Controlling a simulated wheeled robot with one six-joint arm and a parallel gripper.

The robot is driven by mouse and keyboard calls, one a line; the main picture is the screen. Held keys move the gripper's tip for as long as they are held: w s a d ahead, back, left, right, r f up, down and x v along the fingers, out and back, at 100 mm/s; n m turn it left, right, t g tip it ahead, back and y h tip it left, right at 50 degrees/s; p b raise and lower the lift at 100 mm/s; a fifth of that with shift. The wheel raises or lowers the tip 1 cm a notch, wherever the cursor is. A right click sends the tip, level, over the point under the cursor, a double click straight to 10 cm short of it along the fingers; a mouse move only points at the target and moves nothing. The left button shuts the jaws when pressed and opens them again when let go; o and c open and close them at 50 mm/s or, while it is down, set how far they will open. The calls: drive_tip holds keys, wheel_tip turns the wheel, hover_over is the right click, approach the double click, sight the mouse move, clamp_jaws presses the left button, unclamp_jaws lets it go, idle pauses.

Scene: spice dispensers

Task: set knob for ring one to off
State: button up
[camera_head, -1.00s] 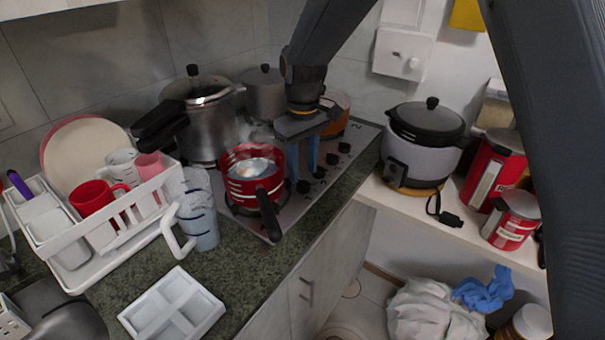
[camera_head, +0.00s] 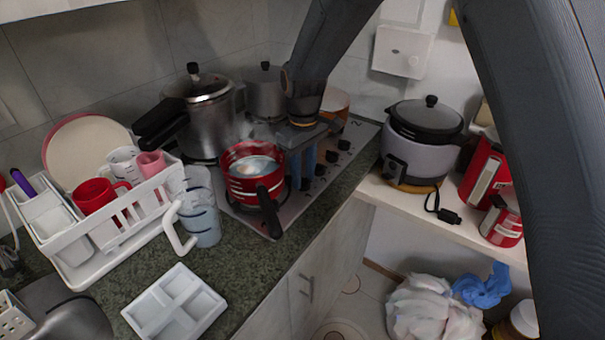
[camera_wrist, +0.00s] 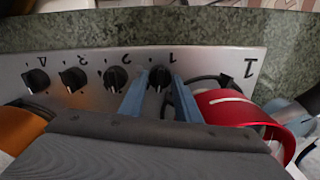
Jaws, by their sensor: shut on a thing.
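The knob for ring one (camera_wrist: 159,77) is a black dial on the steel stove panel, beside a printed 1 in the wrist view. My gripper (camera_wrist: 160,86) has its two blue fingers on either side of this knob, shut on it. The knob's ridge looks roughly upright in the picture. In the head view my gripper (camera_head: 302,168) points down at the front of the stove (camera_head: 280,222), and its fingers hide the gripped knob there. The other knobs, including knob two (camera_wrist: 117,78), stand in a row to the left in the wrist view.
A red pan (camera_head: 251,165) sits close left of my gripper, its black handle (camera_head: 268,212) over the front edge. Steel pots (camera_head: 211,120) stand behind with steam around them. A rice cooker (camera_head: 425,150) is at right. A dish rack (camera_head: 105,225) stands left.

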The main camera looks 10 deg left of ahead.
sight(303, 178)
drive_tip(key=shift+n, duration=1.1)
drive_tip(key=o, duration=0.8)
drive_tip(key=shift+r, duration=0.1)
drive_tip(key=shift+r+b, duration=1.2)
drive_tip(key=shift+r, duration=2.65)
